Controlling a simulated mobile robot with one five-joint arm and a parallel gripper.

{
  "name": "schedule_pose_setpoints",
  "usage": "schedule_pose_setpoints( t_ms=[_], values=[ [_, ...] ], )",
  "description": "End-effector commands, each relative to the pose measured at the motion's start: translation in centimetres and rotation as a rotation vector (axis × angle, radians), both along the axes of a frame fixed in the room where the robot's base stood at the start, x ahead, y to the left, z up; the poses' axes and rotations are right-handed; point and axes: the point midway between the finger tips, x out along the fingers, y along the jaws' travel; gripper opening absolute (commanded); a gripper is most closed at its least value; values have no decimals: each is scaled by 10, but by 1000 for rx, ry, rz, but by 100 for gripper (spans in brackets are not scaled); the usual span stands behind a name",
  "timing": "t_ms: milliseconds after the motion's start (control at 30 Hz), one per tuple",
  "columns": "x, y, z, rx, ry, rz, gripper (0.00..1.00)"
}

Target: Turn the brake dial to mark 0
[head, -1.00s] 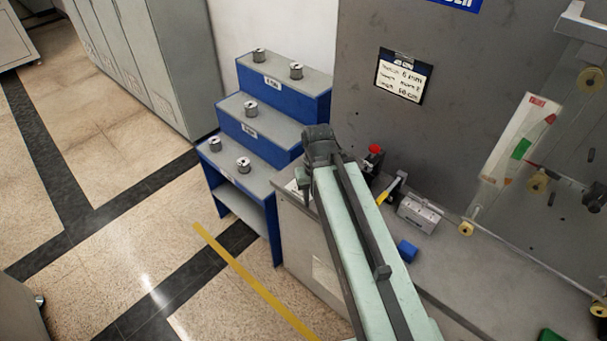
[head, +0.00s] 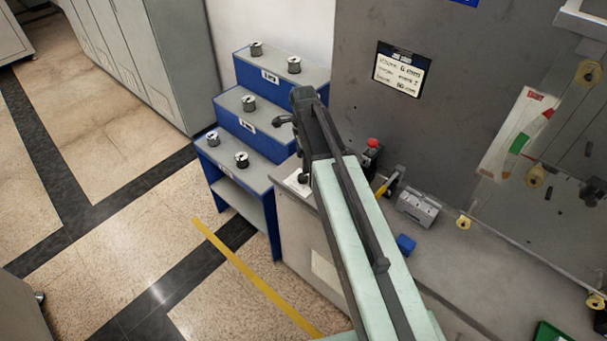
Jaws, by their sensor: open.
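A white plate (head: 294,184) with a dark knob (head: 304,178) lies at the left corner of the grey bench. It may be the brake dial; its marks and pointer are too small to read, and my arm partly covers it. My gripper (head: 283,121) is at the end of my arm, above and slightly left of the plate, in front of the blue steps. It is open and appears empty, apart from the knob. Its fingertips are small and dark, so their gap is hard to see.
Blue stepped shelves (head: 237,160) with several metal spools stand left of the bench (head: 455,270). A red button (head: 372,143), a yellow-handled lever (head: 385,187), a grey metal block (head: 417,208) and a blue block (head: 406,244) are right of my arm. A handwritten sign (head: 401,71) hangs on the grey panel.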

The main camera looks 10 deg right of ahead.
Motion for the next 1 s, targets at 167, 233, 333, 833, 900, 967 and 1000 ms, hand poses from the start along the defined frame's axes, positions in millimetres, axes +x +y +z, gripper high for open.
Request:
schedule_pose_setpoints(
  t_ms=[167,233,333,833,900,967,1000],
  values=[
    [0,0,-26,0,0,2,57],
    [0,0,-39,0,0,3,57],
    [0,1,-58,0,0,3,57],
    [0,1,-75,0,0,5,44],
    [0,1,-75,0,0,5,24],
    [0,1,-75,0,0,5,7],
    [0,1,-75,0,0,5,0]
  ],
)
